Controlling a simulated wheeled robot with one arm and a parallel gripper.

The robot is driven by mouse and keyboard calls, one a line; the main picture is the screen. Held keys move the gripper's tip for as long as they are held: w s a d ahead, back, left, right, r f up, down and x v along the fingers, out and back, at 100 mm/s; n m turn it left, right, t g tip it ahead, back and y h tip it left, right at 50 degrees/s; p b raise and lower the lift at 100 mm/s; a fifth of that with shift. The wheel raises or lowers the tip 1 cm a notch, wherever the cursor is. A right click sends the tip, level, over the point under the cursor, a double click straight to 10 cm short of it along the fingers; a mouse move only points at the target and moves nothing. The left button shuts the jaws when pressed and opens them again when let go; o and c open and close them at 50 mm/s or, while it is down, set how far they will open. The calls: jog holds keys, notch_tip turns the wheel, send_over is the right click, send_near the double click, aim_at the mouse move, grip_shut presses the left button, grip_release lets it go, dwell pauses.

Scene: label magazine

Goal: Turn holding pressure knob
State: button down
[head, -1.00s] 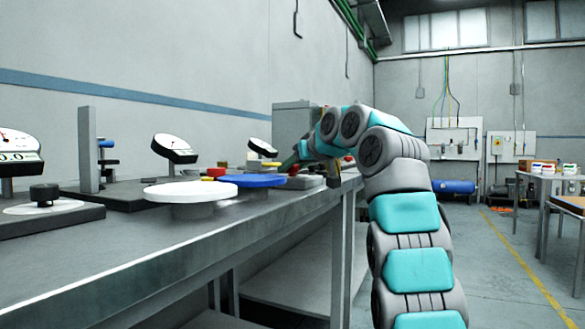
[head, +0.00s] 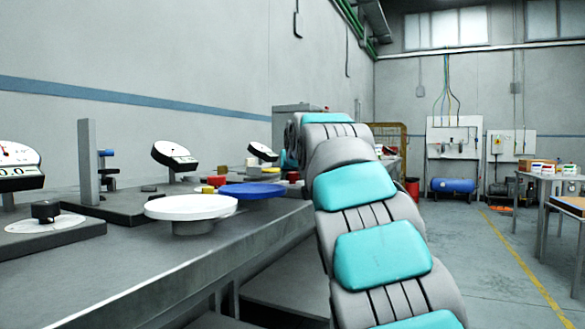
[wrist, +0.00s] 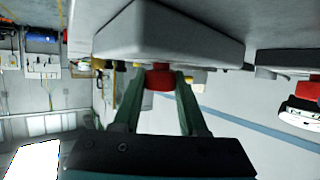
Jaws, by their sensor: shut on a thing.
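In the wrist view my gripper (wrist: 158,84) has its two green fingers on either side of a red knob (wrist: 160,77), shut on it. The knob sits against the face of a grey block (wrist: 165,35), which fills the top middle of this tilted view. I cannot make out any mark or scale on the knob. In the head view my own arm hides the gripper and the knob it holds.
The grey bench (head: 130,268) carries a white disc (head: 190,207), a blue disc (head: 250,190), a dark knob (head: 45,210) on a white dial and dial gauges (head: 174,154). Another red part (wrist: 308,88) and a gauge (wrist: 302,112) show at right in the wrist view.

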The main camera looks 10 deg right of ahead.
jog(key=shift+a+r+h+p, duration=0.1)
jog(key=shift+r+h+p, duration=0.2)
jog(key=shift+f+m+h+p, duration=0.25)
jog(key=shift+m+h+p, duration=0.1)
jog(key=shift+m, duration=0.15)
jog(key=shift+f, duration=0.1)
jog(key=shift+c, duration=2.2)
grip_release()
jog(key=shift+s, duration=0.1)
jog(key=shift+v, duration=3.95)
